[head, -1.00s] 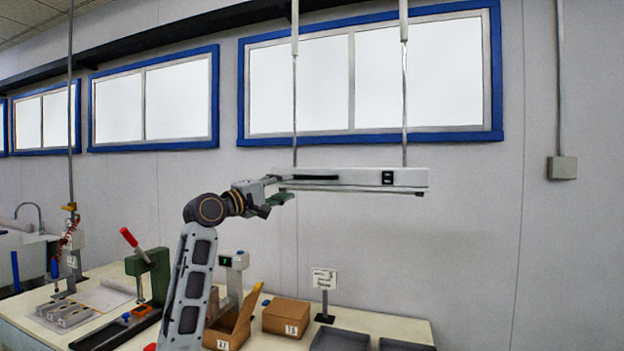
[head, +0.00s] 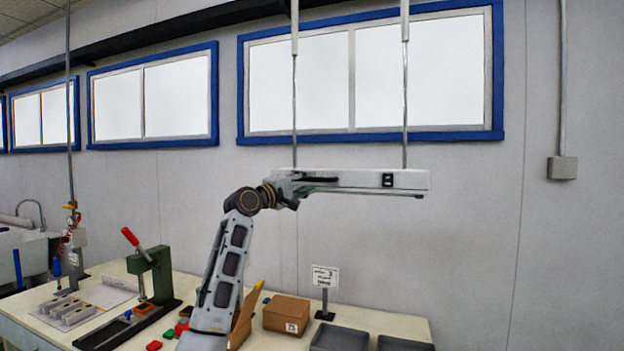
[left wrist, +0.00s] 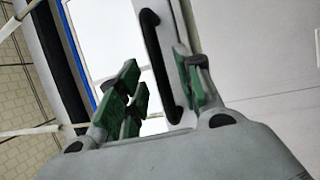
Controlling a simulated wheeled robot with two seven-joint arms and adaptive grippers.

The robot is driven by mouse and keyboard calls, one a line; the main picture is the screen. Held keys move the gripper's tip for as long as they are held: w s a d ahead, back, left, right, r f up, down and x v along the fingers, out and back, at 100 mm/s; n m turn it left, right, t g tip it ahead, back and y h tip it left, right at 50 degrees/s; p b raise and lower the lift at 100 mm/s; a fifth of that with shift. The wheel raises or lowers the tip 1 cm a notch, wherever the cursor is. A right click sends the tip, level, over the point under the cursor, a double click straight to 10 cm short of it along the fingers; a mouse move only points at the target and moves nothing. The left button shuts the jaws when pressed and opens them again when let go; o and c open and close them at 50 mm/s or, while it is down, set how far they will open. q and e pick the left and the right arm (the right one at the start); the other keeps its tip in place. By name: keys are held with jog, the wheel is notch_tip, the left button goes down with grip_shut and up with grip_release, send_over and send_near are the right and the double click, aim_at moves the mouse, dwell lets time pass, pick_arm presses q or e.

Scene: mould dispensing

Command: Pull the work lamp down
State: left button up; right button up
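The work lamp (head: 360,180) is a long pale bar hanging level from two thin rods in front of the window. A black handle (head: 321,179) runs along its front left part, and the handle also shows in the left wrist view (left wrist: 161,62). My left gripper (head: 303,184) is at the left end of the lamp. In the left wrist view its green-padded fingers (left wrist: 160,78) are apart, with the handle between them. A gap shows on both sides of the handle, so the fingers are not closed on it. My right gripper is not in view.
Below is a workbench (head: 384,324) with a green press (head: 157,273), a cardboard box (head: 286,314), dark trays (head: 340,338) and a small sign (head: 325,277). The space between lamp and bench on the right is clear. A vertical pole (head: 70,120) stands at left.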

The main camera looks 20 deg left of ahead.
aim_at(310, 180)
pick_arm(q)
jog(key=shift+p+x, duration=0.45)
jog(key=shift+x, duration=1.25)
grip_shut()
